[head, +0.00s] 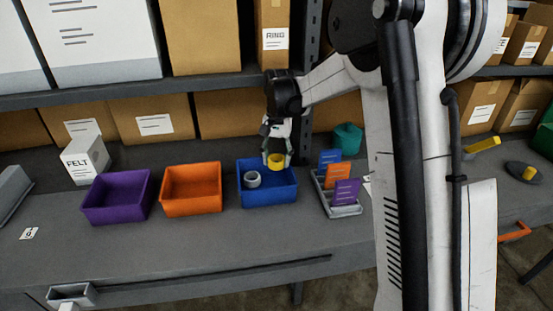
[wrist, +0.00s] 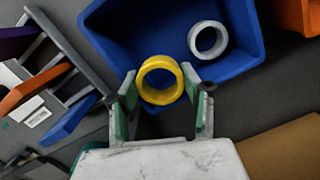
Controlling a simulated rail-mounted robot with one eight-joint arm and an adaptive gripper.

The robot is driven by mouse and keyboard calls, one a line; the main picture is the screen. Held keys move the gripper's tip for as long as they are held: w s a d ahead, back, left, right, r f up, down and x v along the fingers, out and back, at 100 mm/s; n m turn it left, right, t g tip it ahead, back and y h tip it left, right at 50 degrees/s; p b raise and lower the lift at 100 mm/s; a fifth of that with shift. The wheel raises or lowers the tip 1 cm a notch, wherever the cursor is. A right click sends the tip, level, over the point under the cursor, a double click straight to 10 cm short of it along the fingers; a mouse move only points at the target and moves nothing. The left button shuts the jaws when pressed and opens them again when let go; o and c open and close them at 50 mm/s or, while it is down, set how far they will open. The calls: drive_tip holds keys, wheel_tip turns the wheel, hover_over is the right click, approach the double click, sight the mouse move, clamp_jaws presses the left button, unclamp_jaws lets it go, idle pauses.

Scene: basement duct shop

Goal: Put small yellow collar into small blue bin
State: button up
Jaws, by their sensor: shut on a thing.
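The small yellow collar (head: 276,160) is a short ring held between the fingers of my gripper (head: 277,151). In the wrist view the collar (wrist: 160,80) sits between the green-padded fingertips of my gripper (wrist: 160,93), with its opening facing the camera. The small blue bin (head: 268,193) stands on the bench below, and the collar is over its back part. The wrist view shows the blue bin (wrist: 115,35) beneath the collar. I cannot tell how far the collar is above the bin floor. A grey-white ring (head: 252,179) lies inside the blue bin, apart from the collar.
An orange bin (head: 192,190) and a purple bin (head: 116,197) stand left of the blue bin. A grey rack (head: 345,211) with coloured cards stands close on its right, with a teal object (head: 348,138) behind. The bench front is mostly clear.

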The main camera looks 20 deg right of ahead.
drive_tip(key=o, duration=1)
drive_tip(key=shift+r, duration=0.15)
wheel_tip(320, 180, up, 8)
drive_tip(key=s+r+n+t, duration=0.1)
drive_tip(key=s+r+t, duration=0.1)
drive_tip(key=s+r, duration=0.45)
drive_tip(key=s+f+n+t, duration=0.1)
drive_tip(key=s+t, duration=0.1)
drive_tip(key=s, duration=0.6)
drive_tip(key=s+f+n+t, duration=0.1)
drive_tip(key=s+n+t, duration=0.1)
drive_tip(key=s, duration=0.7)
drive_tip(key=s+f+n+t, duration=0.1)
drive_tip(key=s+t, duration=0.1)
drive_tip(key=s, duration=0.6)
drive_tip(key=shift+s+f+n+h+p, duration=0.1)
drive_tip(key=shift+s+n+h+p, duration=0.1)
drive_tip(key=shift+n+h+p, duration=0.1)
